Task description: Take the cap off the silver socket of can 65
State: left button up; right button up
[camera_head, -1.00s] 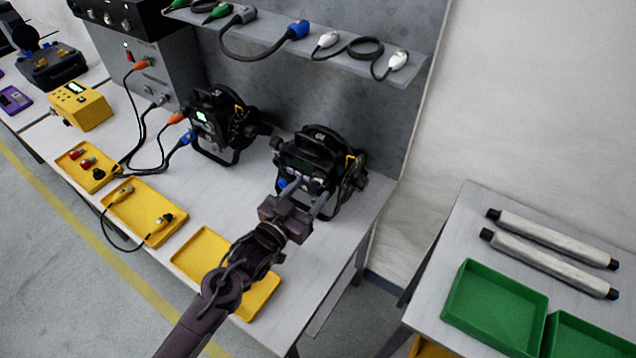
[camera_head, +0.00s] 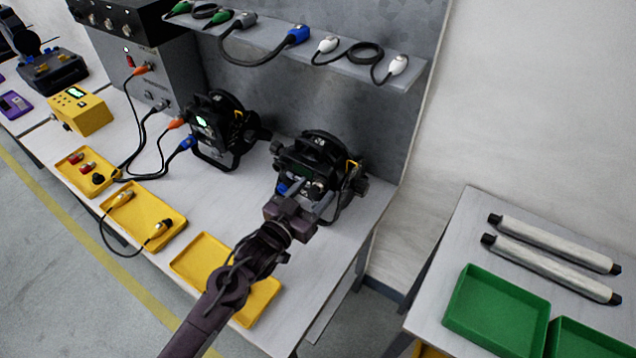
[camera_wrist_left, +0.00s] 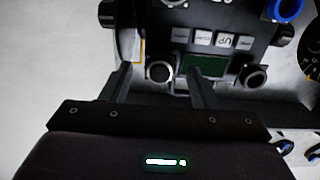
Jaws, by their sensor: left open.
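Two black par cans stand on the table; the left one (camera_head: 221,128) has a lit display, and the right one (camera_head: 318,165) is at my left gripper. I cannot read a can number. My left gripper (camera_head: 303,198) is open and empty, its fingers pointing at the right can's rear panel. In the left wrist view the open fingers (camera_wrist_left: 159,72) lie on either side of a round silver-rimmed socket (camera_wrist_left: 160,72). I cannot tell whether a cap covers it or whether the fingers touch it. A second round silver-rimmed socket (camera_wrist_left: 253,75) and a blue ring (camera_wrist_left: 288,9) show further right.
A yellow tray (camera_head: 262,310) lies under my left arm; another yellow tray (camera_head: 172,213) holds a cable. Cables lie on the shelf (camera_head: 345,68) above. Orange and blue plugs run into the left can. A side table holds green trays (camera_head: 497,312) and silver tubes (camera_head: 553,246).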

dwell(0.3)
dwell(0.5)
pick_arm(q)
grip_shut()
dwell(0.5)
jog(key=shift+s+a+p, duration=0.35)
jog(key=shift+s+p, duration=0.1)
jog(key=shift+p+v, duration=1.35)
jog(key=shift+v, duration=1.1)
